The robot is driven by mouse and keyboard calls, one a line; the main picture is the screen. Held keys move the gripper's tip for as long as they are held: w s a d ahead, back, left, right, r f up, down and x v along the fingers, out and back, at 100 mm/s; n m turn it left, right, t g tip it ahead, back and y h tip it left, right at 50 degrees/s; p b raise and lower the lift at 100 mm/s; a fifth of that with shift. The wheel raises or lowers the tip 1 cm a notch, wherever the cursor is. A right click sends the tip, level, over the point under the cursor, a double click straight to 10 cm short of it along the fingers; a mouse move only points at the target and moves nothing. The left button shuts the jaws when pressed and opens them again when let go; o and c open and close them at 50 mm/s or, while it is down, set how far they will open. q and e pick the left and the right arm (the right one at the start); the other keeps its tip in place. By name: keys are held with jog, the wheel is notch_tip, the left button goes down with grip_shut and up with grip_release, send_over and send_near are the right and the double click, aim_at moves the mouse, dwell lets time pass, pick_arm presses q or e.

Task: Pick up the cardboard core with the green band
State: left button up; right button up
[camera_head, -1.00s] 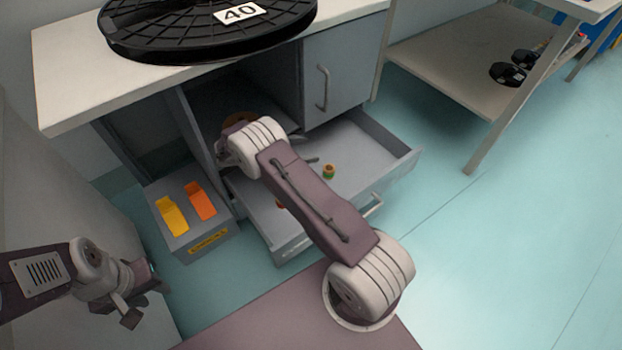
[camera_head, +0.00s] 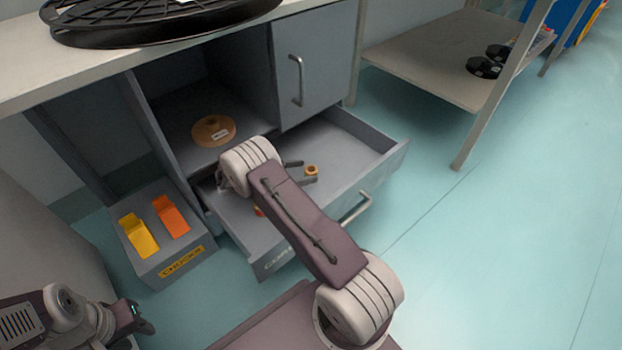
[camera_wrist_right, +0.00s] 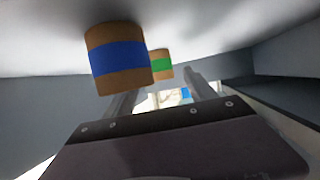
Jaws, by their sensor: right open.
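The cardboard core with the green band (camera_wrist_right: 161,64) shows in the right wrist view, beyond my right gripper (camera_wrist_right: 160,92) and between the lines of its two fingers. A core with a blue band (camera_wrist_right: 118,60) is closer, at the left. The right gripper is open and empty. My left gripper (camera_head: 132,318) is at the lower left, away from the drawer; its jaw opening is unclear.
A big black reel (camera_head: 150,25) lies on the bench above. Open floor lies to the right.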

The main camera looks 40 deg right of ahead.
aim_at(307, 171)
jog(key=x, duration=0.1)
jog(key=b+x, duration=0.1)
jog(key=x, duration=0.1)
jog(key=shift+a+f, duration=0.15)
jog(key=shift+f, duration=0.15)
jog(key=shift+r, duration=0.1)
grip_shut()
jog(key=shift+r, duration=0.15)
